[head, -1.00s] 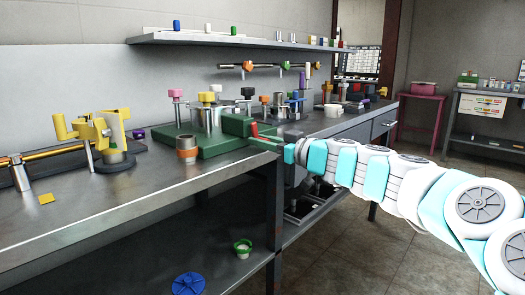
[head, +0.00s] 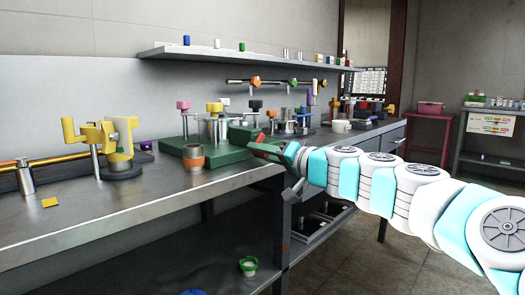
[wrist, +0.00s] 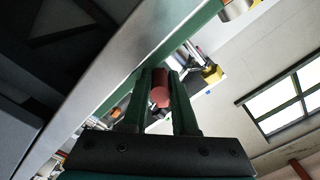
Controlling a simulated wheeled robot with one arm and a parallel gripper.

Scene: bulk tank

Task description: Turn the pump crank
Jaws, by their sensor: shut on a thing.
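A red crank handle (wrist: 160,88) shows in the wrist view between the two dark fingers of my gripper (wrist: 161,78), which are shut on it. In the head view my gripper (head: 268,149) is at the right edge of the bench, beside the green pump block (head: 243,135). The block sits at the end of a green base (head: 200,160). My fingers and wrist hide most of the crank in the head view, so its angle cannot be told.
An orange-banded cup (head: 194,158) stands in front of the green base. A yellow valve fixture (head: 120,140) stands at the left. A shelf (head: 230,57) runs above the bench (head: 110,205). The floor at the right is open.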

